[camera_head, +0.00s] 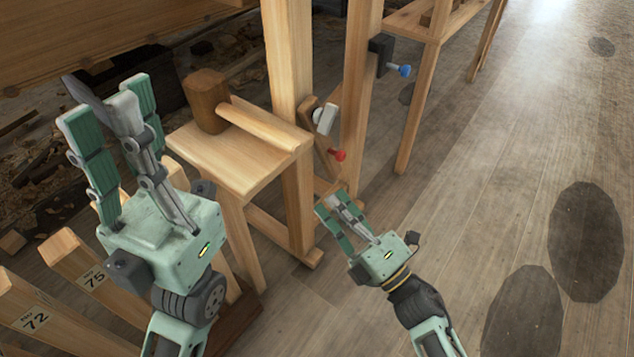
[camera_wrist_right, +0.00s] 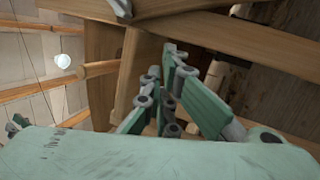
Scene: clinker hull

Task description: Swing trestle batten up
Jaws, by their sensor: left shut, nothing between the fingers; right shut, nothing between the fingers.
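The wooden trestle (camera_head: 357,95) stands upright behind a small stool. A short wooden batten (camera_head: 322,158) slants downward between its posts, with a white-grey fitting (camera_head: 325,118) near its top and a red knob (camera_head: 338,155) beside it. My right gripper (camera_head: 338,212) is shut and empty, just below the batten and apart from it in the head view. In the right wrist view its fingers (camera_wrist_right: 172,92) point up toward wooden beams. My left gripper (camera_head: 112,112) is shut and empty at the left, left of the mallet and away from the batten.
A wooden mallet (camera_head: 206,100) lies on the stool (camera_head: 205,155). A black clamp with a blue knob (camera_head: 381,52) sits on the right post. Numbered planks (camera_head: 72,262) stand at lower left. The hull (camera_head: 110,35) overhangs upper left. Plank floor (camera_head: 490,200) at right is clear.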

